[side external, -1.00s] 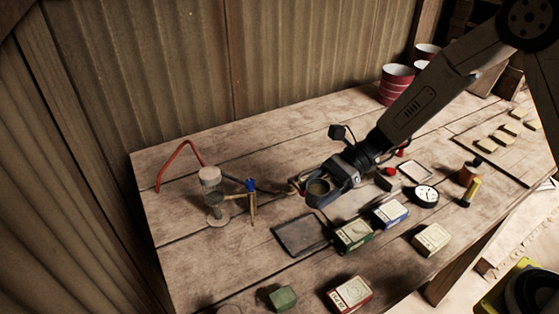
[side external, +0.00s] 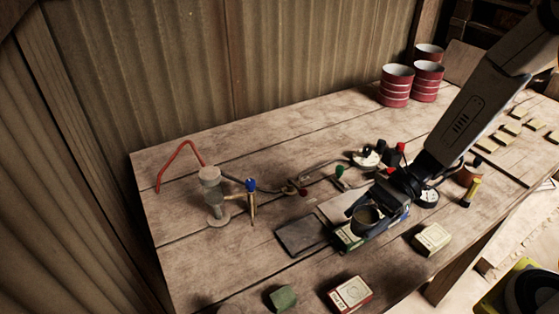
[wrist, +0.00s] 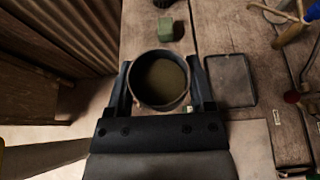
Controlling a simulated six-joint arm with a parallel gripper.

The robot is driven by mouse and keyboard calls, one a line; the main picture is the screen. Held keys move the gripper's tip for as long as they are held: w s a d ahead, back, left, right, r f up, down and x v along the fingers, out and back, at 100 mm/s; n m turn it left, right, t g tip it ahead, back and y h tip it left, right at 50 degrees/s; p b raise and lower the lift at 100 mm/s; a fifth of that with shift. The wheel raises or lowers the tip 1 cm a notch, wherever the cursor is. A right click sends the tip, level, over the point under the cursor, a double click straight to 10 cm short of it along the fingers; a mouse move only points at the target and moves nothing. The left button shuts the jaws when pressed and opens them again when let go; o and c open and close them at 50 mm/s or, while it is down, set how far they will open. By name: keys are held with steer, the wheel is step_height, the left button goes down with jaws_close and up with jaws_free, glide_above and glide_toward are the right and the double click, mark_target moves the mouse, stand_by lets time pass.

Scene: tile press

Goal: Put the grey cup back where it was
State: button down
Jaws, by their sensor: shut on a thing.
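The grey cup (side external: 367,219) is round with a dark rim and an olive-brown inside; I cannot tell whether it is filled. My gripper (side external: 368,224) is shut on it, with one finger on each side, as the wrist view also shows for the cup (wrist: 159,82) and gripper (wrist: 160,70). The cup looks upright, its mouth facing up. It hangs over or close by the green-and-white box (side external: 345,239), which it partly hides. The dark flat square pad (side external: 300,236) lies just left of it; the pad also shows in the wrist view (wrist: 230,80).
A cream box (side external: 431,239), a red-and-white box (side external: 350,294) and a green block (side external: 283,298) lie around the cup. Red striped pots (side external: 396,86) stand at the back. The back-left tabletop is clear.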

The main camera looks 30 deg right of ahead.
steer(key=w+a+f, duration=0.3)
steer(key=w+f, duration=0.1)
steer(key=w, duration=0.4)
glide_above(304, 233)
steer(key=s, duration=0.2)
steer(key=f, duration=0.4)
steer(key=shift+w+d, duration=0.25)
steer(key=shift+w+a+f, duration=0.15)
steer(key=shift+w+f, duration=0.35)
steer(key=shift+f, duration=0.05)
steer(key=shift+w+f, duration=0.2)
steer(key=shift+f, duration=1.6)
steer(key=shift+f, duration=0.15)
jaws_free()
